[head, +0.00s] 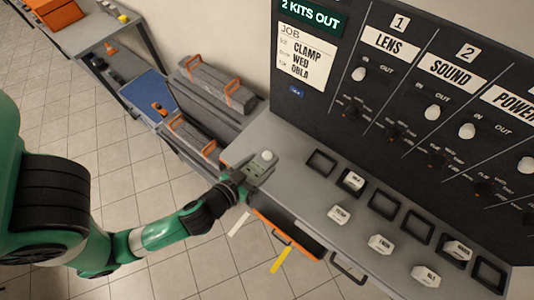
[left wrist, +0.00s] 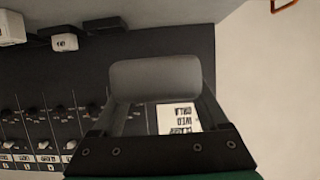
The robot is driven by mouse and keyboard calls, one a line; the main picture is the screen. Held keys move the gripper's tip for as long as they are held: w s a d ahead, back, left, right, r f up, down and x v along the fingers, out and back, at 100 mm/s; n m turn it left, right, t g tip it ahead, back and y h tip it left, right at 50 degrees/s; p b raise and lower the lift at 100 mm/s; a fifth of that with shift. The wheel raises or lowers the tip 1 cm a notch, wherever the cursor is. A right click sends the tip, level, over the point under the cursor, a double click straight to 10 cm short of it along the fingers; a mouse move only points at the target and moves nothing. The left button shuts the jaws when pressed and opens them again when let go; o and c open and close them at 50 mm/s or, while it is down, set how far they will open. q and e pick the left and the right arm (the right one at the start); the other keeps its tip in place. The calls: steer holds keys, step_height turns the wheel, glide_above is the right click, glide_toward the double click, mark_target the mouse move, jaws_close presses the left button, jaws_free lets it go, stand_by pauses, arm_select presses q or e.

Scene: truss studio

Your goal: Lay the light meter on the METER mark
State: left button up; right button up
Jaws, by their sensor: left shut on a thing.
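The light meter (head: 259,171) is a small grey-green device with a white dome (head: 267,156) at its far end. My left gripper (head: 246,184) is shut on its near end, at the left end of the grey counter (head: 290,185). I cannot tell whether the meter touches the counter or hangs just above it. In the left wrist view, a grey rounded body (left wrist: 155,80), apparently the meter, fills the space beyond the gripper (left wrist: 158,140). I cannot make out a METER mark; my gripper and the meter cover part of the counter. My right gripper is not in view.
Square black frames (head: 321,163) and several white labelled blocks (head: 339,215) occupy the counter to the right. A dark switch panel (head: 400,90) rises behind it. An orange-edged drawer (head: 285,234) sticks out below the front edge. Grey cases (head: 215,85) stand at the left.

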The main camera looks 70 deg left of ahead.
mark_target(263, 150)
arm_select(q)
steer(key=w+a, duration=0.1)
steer(key=a, duration=0.1)
steer(key=w+a+f+p, duration=0.1)
steer(key=a, duration=0.1)
steer(key=w+a+f, duration=0.1)
steer(key=shift+w+a+f, duration=0.2)
steer(key=shift+w+a, duration=0.1)
steer(key=shift+a, duration=0.1)
steer(key=a+f, duration=0.1)
steer(key=w+a+f, duration=0.1)
steer(key=f, duration=0.1)
steer(key=w+a+f, duration=0.1)
steer(key=f, duration=0.1)
steer(key=shift+w+f, duration=0.15)
steer(key=shift+w+a+f+b, duration=0.15)
steer(key=shift+f+b, duration=0.75)
steer(key=shift+f, duration=1)
steer(key=o, duration=1.4)
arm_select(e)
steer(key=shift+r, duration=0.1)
arm_select(q)
steer(key=shift+r, duration=0.2)
steer(key=v, duration=1.2)
steer(key=shift+f, duration=0.1)
